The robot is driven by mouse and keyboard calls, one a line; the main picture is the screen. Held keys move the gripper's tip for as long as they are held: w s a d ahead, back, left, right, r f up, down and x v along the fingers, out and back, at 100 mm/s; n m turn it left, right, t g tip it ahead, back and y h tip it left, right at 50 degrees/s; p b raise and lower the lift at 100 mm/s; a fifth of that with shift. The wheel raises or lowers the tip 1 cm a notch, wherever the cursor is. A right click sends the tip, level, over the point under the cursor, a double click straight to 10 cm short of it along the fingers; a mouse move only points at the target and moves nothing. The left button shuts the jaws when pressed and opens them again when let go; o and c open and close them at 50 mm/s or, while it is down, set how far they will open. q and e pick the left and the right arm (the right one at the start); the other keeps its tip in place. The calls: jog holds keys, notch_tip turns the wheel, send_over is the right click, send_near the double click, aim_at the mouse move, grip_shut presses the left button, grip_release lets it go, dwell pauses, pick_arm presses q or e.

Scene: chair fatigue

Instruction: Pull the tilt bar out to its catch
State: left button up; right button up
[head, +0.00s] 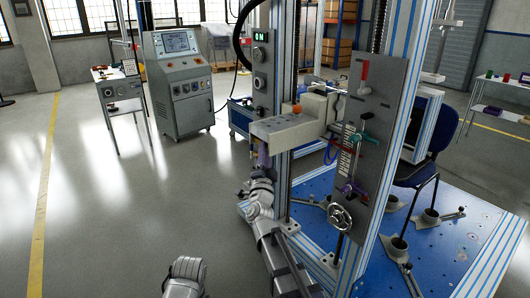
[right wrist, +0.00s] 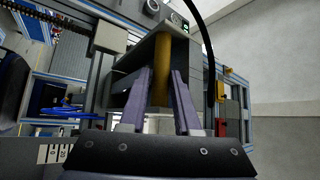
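The tilt bar seems to be the yellow-brown bar (right wrist: 162,65) at the grey box-shaped head in the right wrist view; I cannot be sure. My right gripper (right wrist: 163,80) has its two purple fingers on either side of this bar. Whether they press on it I cannot tell. In the head view my right gripper (head: 262,153) points up at the near end of the grey head (head: 287,131), which hides the contact. My left gripper does not show clearly; a grey part of mine is at the bottom edge.
The test rig has an upright panel (head: 372,125) with levers and a handwheel (head: 340,216). A blue base plate (head: 440,245) carries clamps around a blue chair (head: 425,172). A control cabinet (head: 180,85) stands behind left. The floor at left is clear.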

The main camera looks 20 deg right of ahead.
grip_shut()
dwell(1.0)
jog(key=s+a, duration=0.5)
jog(key=a, duration=0.9)
jog(key=shift+s+a, duration=0.15)
jog(key=shift+a, duration=0.15)
jog(key=o, duration=0.5)
grip_release()
